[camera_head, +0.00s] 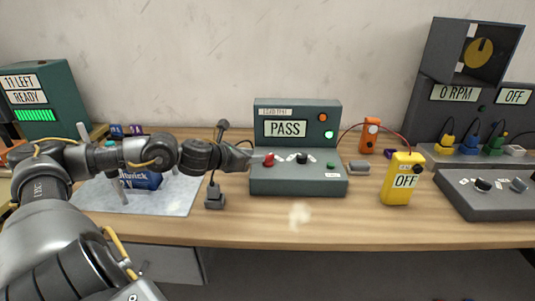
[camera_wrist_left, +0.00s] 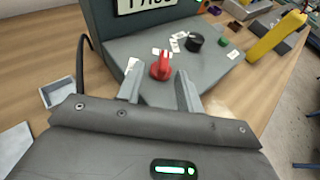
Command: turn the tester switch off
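My left gripper (camera_head: 253,158) is close to the switch from the left. In the left wrist view its two fingers (camera_wrist_left: 157,84) are apart, with the switch just beyond and between the tips; contact cannot be told. My right gripper is not in view.
A black knob (camera_head: 303,158) and a green button (camera_head: 331,165) sit right of the switch. A yellow meter reading OFF (camera_head: 397,190) stands to the right. A small stand (camera_head: 214,197) is left of the tester. The table front (camera_head: 300,225) is clear.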

